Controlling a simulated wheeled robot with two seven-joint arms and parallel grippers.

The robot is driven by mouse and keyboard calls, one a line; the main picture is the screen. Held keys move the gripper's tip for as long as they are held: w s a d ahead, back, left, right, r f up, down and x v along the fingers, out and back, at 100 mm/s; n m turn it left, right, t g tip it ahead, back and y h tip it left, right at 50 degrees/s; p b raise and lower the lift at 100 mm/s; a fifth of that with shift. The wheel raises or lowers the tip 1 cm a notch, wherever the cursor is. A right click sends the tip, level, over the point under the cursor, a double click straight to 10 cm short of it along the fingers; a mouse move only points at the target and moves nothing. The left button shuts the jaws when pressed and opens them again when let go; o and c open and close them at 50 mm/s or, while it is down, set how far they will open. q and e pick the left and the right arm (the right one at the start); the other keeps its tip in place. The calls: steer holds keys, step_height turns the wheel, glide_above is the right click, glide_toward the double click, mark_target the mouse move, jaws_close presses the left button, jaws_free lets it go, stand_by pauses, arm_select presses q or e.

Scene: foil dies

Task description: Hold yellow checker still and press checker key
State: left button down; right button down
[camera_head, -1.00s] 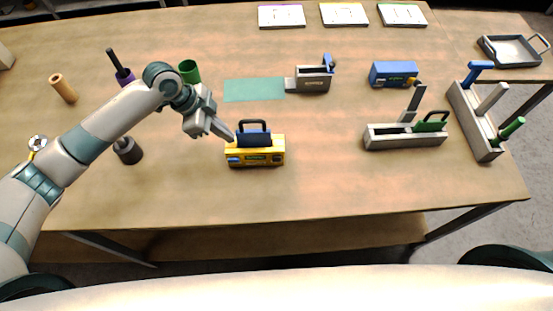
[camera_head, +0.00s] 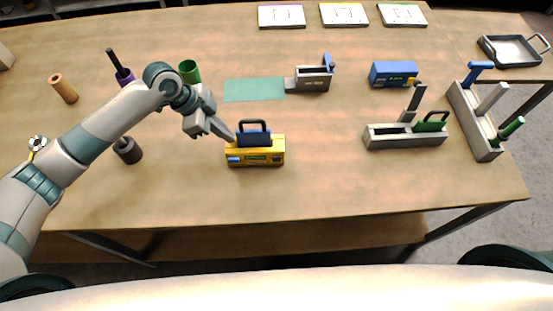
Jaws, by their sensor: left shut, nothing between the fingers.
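The yellow checker (camera_head: 270,157) sits on the table at front centre, with a label and a blue patch on its front face. Which part is the checker key is not clear from the picture. My right gripper is not in view.
A teal mat (camera_head: 254,90) and a grey holder (camera_head: 314,80) lie behind the checker. A blue box (camera_head: 393,74), a grey tray with a green handled piece (camera_head: 405,137) and a lever rack (camera_head: 474,118) stand to the right. A dark cylinder (camera_head: 127,150) stands left. The table front is clear.

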arm_select(q)
steer(key=shift+f, duration=0.55)
steer(key=shift+s+f, duration=0.2)
stand_by(3.7)
